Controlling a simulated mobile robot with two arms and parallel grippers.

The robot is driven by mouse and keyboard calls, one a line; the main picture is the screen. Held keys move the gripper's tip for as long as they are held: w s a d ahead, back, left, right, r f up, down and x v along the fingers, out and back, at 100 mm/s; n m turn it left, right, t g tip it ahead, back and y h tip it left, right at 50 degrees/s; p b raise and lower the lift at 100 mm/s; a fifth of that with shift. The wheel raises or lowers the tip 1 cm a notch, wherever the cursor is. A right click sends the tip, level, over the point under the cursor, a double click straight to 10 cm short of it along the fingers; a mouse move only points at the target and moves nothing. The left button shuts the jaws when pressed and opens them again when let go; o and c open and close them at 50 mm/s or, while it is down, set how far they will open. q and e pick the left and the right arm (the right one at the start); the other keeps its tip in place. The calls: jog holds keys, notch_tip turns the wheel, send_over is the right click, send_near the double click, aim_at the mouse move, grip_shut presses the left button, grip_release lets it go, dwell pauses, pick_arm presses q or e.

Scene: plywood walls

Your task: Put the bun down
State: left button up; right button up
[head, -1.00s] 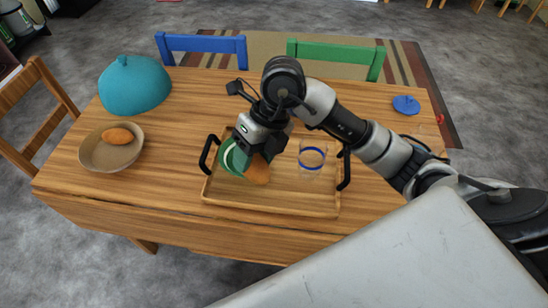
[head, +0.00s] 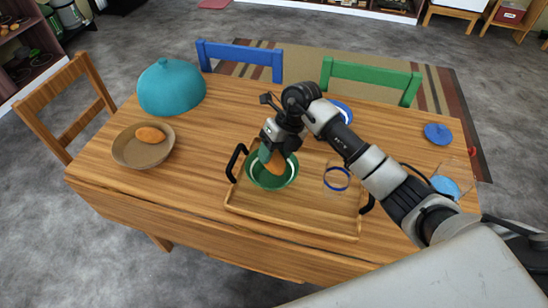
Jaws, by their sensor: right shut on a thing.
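An orange-brown bun (head: 275,163) is held in my right gripper (head: 272,154), which is shut on it. The bun is over the green bowl (head: 270,183), at its far side; I cannot tell whether it touches the bowl. The green bowl stands on the left part of the wooden tray (head: 300,222). Another bun (head: 150,135) lies in the brown bowl (head: 142,155) at the table's left. My left gripper is not in view.
A clear glass with a blue band (head: 337,179) stands on the tray, right of the green bowl. A teal dome (head: 170,87) is at the back left of the table (head: 215,130). A blue lid-like disc (head: 438,134) lies at the far right. Chairs line the back and left.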

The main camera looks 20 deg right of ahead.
aim_at(274, 162)
notch_tip(274, 162, down, 2)
jog(key=shift+f, duration=0.15)
jog(key=shift+f+b, duration=0.4)
jog(key=shift+f, duration=0.25)
jog(key=o, duration=0.9)
jog(key=shift+r, duration=0.1)
jog(key=shift+r+p, duration=0.35)
jog(key=v, duration=1.2)
jog(key=shift+s+r, duration=0.1)
jog(key=shift+r, duration=0.15)
